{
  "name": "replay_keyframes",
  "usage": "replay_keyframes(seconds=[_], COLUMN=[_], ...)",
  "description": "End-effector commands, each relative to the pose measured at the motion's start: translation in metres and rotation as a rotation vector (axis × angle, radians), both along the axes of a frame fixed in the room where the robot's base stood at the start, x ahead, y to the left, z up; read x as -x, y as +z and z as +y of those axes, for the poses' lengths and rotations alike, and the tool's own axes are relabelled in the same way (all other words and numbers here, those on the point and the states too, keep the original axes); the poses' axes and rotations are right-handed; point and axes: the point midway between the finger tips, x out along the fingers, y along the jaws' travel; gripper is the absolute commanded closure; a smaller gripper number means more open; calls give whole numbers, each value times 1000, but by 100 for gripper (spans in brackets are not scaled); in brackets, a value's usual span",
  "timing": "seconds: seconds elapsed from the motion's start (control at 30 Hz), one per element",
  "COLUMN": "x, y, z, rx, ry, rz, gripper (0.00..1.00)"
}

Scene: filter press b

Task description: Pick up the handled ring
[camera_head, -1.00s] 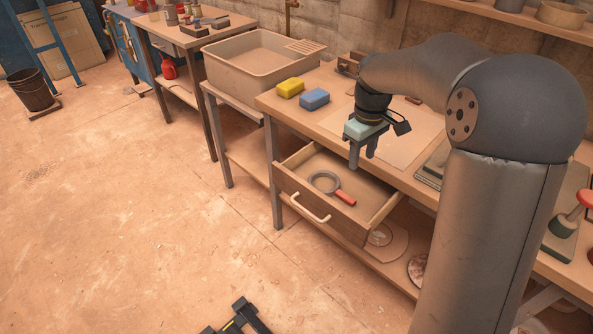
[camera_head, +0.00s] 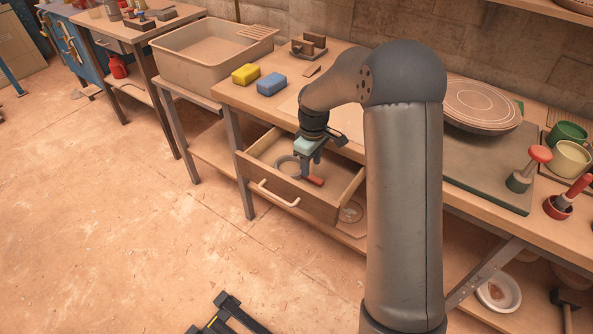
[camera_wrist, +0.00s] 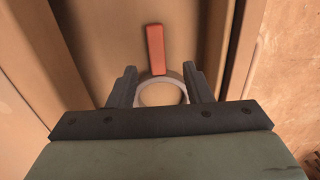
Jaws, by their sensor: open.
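The handled ring (camera_head: 287,166) is a grey ring with a red handle, lying in the open wooden drawer (camera_head: 333,207). In the wrist view the ring (camera_wrist: 171,80) shows between my fingers and its red handle (camera_wrist: 155,48) points away, up the picture. My gripper (camera_head: 310,172) is open and empty, low over the drawer. In the wrist view its two fingers (camera_wrist: 162,86) stand at the left and right of the ring. I cannot tell how far the fingertips are above the drawer floor. The near part of the ring is hidden by the gripper body.
The drawer walls stand close around my gripper. A yellow sponge (camera_head: 245,74) and a blue sponge (camera_head: 271,84) lie on the bench above, beside the sink (camera_head: 205,62).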

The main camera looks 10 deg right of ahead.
Motion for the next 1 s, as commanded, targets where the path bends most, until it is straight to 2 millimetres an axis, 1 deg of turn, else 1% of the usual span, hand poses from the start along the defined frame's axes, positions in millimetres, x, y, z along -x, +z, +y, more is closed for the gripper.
replay_keyframes(seconds=[0.2, 0.3, 0.4, 0.6, 0.63, 0.67, 0.7, 0.77, 0.8, 1.0], x=[-4, -4, -4, -4, -4, -4, -4, -4, -4, -4], y=[-32, -44, -49, -50, -49, -49, -49, -49, -49, -49], z=[-1, -1, -1, -1, -1, -1, -1, -1, -1, -1], rx=[-1, 0, 0, 0, 0, 0, 0, 0, 0, -1], ry=[1, 1, 0, 0, 0, 0, 0, 0, 0, 0], rz=[5, 3, 1, 0, 0, 0, 0, 0, 0, -1], gripper=[55, 55, 55, 55, 57, 66, 77, 94, 100, 100])
